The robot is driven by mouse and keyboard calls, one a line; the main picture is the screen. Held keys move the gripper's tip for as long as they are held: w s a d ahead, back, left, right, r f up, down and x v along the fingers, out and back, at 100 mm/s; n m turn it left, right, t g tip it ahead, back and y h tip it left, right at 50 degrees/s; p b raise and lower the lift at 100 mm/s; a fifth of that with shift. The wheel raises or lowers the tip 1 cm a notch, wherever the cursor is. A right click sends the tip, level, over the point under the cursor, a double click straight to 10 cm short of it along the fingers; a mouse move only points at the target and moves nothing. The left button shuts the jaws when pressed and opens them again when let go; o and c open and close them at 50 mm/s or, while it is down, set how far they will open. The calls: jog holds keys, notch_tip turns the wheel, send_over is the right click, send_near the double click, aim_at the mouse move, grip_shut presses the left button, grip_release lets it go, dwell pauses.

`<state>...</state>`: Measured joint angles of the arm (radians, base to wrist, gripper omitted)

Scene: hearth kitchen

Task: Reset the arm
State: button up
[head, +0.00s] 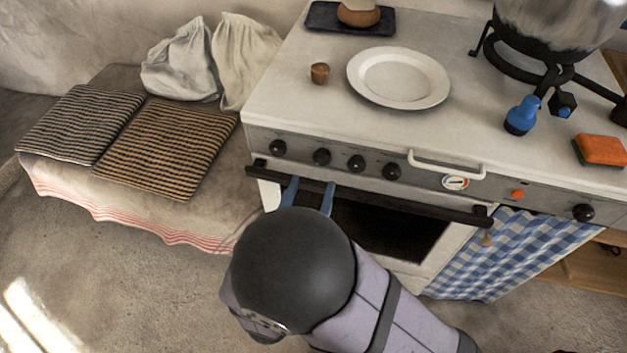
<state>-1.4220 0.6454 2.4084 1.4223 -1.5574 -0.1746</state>
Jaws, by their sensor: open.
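My gripper (309,193) is in front of the white stove (290,98), at the left part of its oven door. Its two blue fingers are apart, with nothing seen between them. The fingertips show close to the dark oven handle bar (400,202); I cannot tell whether they touch it. The dark round part of my arm hides the lower left of the oven door and the base of the fingers.
Striped cushions (168,148) lie left. Floor (130,270) is clear at lower left.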

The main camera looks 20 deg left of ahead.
jog(key=shift+s, duration=0.2)
dwell(0.3)
jog(key=w+d+f+m+g+y+b, duration=0.1)
jog(key=w+f+g, duration=0.2)
jog(key=f+g, duration=0.25)
jog(key=w+d+f+m+g+y+b, duration=0.1)
jog(key=w+f+g+b, duration=0.1)
jog(key=f+g, duration=0.35)
jog(key=s+d+r+g+h+p, duration=0.15)
jog(key=s+d, duration=0.25)
jog(key=d, duration=0.4)
jog(key=s+d+r+n+g+p, duration=0.1)
jog(key=s+d+g, duration=0.25)
jog(key=d, duration=0.45)
jog(key=s+d+r+g+h+p, duration=0.15)
jog(key=s+d, duration=0.25)
jog(key=d, duration=0.5)
notch_tip(320, 180, up, 22)
jog(key=y+p, duration=0.1)
jog(key=p, duration=2)
jog(key=shift+a+f, duration=0.2)
jog(key=shift+a, duration=0.05)
jog(key=shift+s+g, duration=0.1)
jog(key=shift+g, duration=0.15)
